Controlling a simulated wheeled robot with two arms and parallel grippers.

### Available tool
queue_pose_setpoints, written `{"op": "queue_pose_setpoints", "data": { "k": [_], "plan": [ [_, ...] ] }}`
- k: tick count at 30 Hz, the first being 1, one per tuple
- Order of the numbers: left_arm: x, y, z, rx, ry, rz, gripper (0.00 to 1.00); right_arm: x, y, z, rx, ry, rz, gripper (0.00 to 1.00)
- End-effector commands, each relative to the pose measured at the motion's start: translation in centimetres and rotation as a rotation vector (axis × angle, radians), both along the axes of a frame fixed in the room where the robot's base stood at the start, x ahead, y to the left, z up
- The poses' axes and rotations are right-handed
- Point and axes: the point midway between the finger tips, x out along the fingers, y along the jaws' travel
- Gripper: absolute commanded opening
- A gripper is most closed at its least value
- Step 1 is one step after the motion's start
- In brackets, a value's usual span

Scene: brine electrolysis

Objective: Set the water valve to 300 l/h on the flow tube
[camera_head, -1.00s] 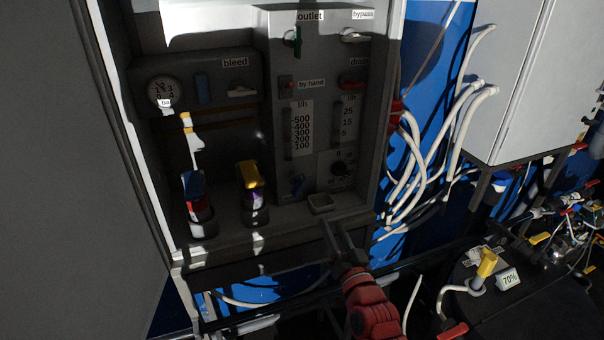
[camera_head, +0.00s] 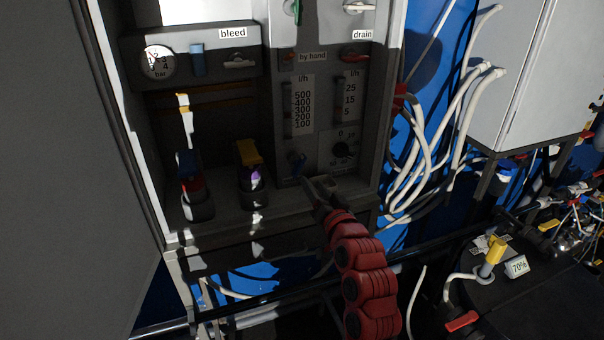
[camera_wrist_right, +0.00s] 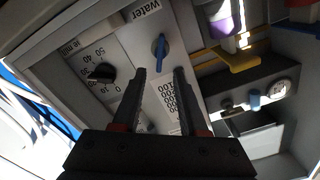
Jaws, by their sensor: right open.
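The water valve is a small blue handle (camera_head: 297,163) low on the grey panel, below the flow tube (camera_head: 288,108) with its l/h scale of 100 to 500. In the right wrist view the blue handle (camera_wrist_right: 160,50) shows beside the label "water". My right gripper (camera_head: 312,184) is open and empty, just below and in front of the valve. In the wrist view its two fingers (camera_wrist_right: 160,76) point at the panel, with the handle ahead of and between their tips, seemingly not touching. The level inside the flow tube is too dark to read. My left gripper is out of view.
A dark dial knob (camera_head: 341,150) sits right of the valve, and a second scale (camera_head: 350,100) is above it. White hoses (camera_head: 432,150) hang at the right.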

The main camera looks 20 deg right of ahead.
Motion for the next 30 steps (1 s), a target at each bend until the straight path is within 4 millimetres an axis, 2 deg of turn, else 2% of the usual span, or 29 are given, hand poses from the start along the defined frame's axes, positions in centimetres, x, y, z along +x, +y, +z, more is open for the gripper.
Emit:
{"op": "queue_pose_setpoints", "data": {
  "k": [1, 6, 15, 21, 28, 29, 30],
  "plan": [
    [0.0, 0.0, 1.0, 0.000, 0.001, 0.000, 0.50, 1.0, 0.1, 0.6, -0.001, 0.003, 0.001, 0.42],
    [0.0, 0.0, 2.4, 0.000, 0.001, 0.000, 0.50, 4.1, 0.2, 0.5, 0.000, 0.002, 0.001, 0.42],
    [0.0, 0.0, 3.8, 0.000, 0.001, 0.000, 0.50, 7.9, 0.3, 0.2, 0.000, 0.001, 0.000, 0.42],
    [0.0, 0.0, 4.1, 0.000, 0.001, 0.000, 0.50, 8.7, 0.2, 0.2, 0.000, -0.002, -0.001, 0.42],
    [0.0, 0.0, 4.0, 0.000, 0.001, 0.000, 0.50, 8.7, 0.3, 0.1, 0.000, -0.002, -0.001, 0.42],
    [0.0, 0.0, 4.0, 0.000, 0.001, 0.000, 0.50, 8.7, 0.3, 0.1, 0.000, -0.002, -0.001, 0.41],
    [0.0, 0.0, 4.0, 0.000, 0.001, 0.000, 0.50, 8.7, 0.2, 0.1, 0.000, -0.001, -0.002, 0.34]
  ]
}}
